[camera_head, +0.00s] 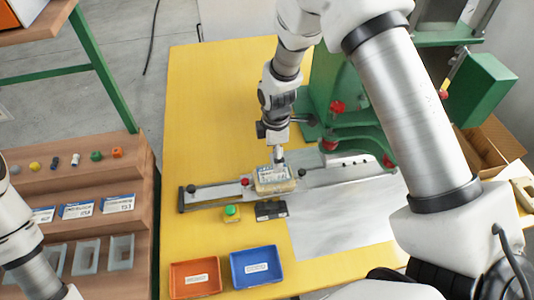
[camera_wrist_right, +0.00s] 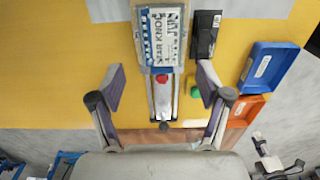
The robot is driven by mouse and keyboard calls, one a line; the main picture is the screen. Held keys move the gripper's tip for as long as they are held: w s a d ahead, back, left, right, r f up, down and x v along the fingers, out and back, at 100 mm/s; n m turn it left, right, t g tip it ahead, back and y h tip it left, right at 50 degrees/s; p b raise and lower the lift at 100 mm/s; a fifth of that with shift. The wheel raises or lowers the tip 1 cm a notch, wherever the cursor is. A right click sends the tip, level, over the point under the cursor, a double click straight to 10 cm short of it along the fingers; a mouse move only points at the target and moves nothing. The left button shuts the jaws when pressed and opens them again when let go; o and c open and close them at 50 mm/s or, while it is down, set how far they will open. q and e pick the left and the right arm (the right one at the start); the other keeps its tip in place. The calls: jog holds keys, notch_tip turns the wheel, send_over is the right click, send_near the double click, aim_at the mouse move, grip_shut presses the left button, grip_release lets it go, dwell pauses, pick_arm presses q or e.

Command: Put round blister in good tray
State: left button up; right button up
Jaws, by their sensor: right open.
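A blister pack (camera_head: 274,180) with a printed card sits on the slide rail in the middle of the yellow table. In the right wrist view the pack (camera_wrist_right: 162,35) shows lettering that looks like "STAR KNOB"; I cannot make out whether its blister is round. My right gripper (camera_head: 279,157) is just above the pack in the head view. In the wrist view the right gripper (camera_wrist_right: 160,80) is open, with nothing between its fingers. A blue tray (camera_head: 257,267) and an orange tray (camera_head: 195,278) stand at the table's front, both empty. Their labels are unreadable. My left gripper is out of view.
The green press (camera_head: 345,110) stands behind the rail (camera_head: 210,196). A green button box (camera_head: 232,212) and a black device (camera_head: 270,211) lie in front of the rail. A wooden rack (camera_head: 110,175) with small parts stands left. A grey sheet (camera_head: 345,225) covers the table's right.

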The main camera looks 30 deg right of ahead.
aim_at(274, 173)
jog(key=shift+s+f+b, duration=0.2)
jog(key=shift+f+b, duration=0.15)
jog(key=shift+f, duration=0.2)
notch_tip(274, 173, down, 5)
jog(key=b, duration=0.4)
jog(key=shift+w+r, duration=0.15)
jog(key=shift+r, duration=0.05)
jog(key=shift+f+b, duration=0.5)
jog(key=shift+f, duration=0.65)
jog(key=c, duration=0.7)
jog(key=shift+r, duration=0.2)
jog(key=shift+r+p, duration=2.1)
jog(key=shift+r, duration=0.05)
jog(key=shift+r, duration=0.1)
